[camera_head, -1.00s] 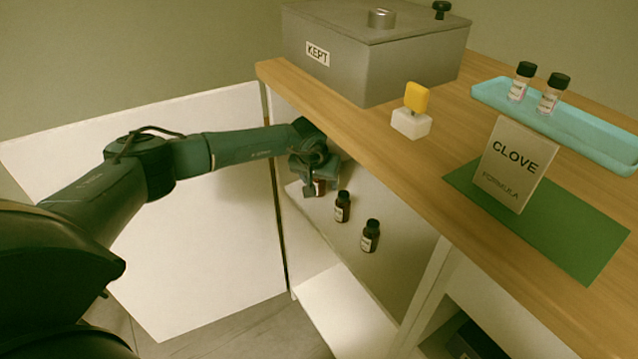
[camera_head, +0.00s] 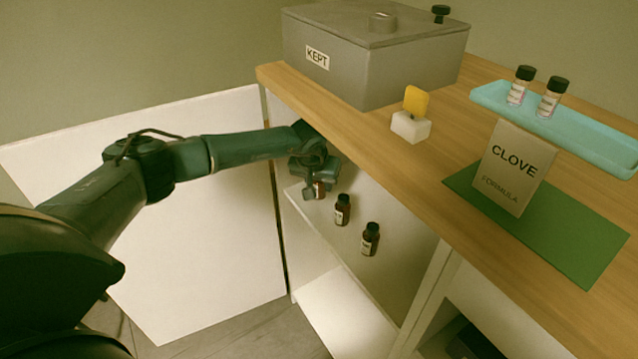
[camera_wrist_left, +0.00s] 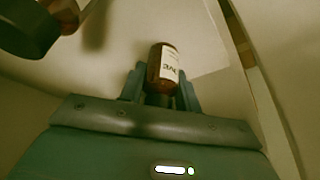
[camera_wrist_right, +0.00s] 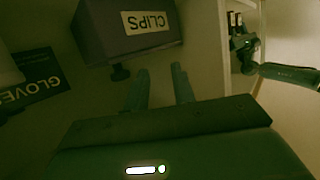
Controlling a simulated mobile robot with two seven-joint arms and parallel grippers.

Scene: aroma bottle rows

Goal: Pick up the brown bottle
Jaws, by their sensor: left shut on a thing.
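A brown bottle (camera_head: 320,188) with a white label is at the far end of the shelf inside the open cabinet. My left gripper (camera_head: 314,188) is shut on it; the arm reaches in from the left and partly hides the bottle. In the left wrist view the bottle (camera_wrist_left: 164,66) is between the two fingers (camera_wrist_left: 160,88), its label facing right. Two more brown bottles with black caps, a middle one (camera_head: 342,210) and a near one (camera_head: 370,240), stand apart on the same shelf. My right gripper (camera_wrist_right: 161,90) is open and empty in the right wrist view.
The wooden counter (camera_head: 400,170) overhangs the shelf. On it are a grey KEPT box (camera_head: 350,70), a CLOVE card (camera_head: 512,165), a green mat (camera_head: 580,240) and a blue tray (camera_head: 610,145) with two bottles. A CLIPS box (camera_wrist_right: 130,30) is before my right gripper.

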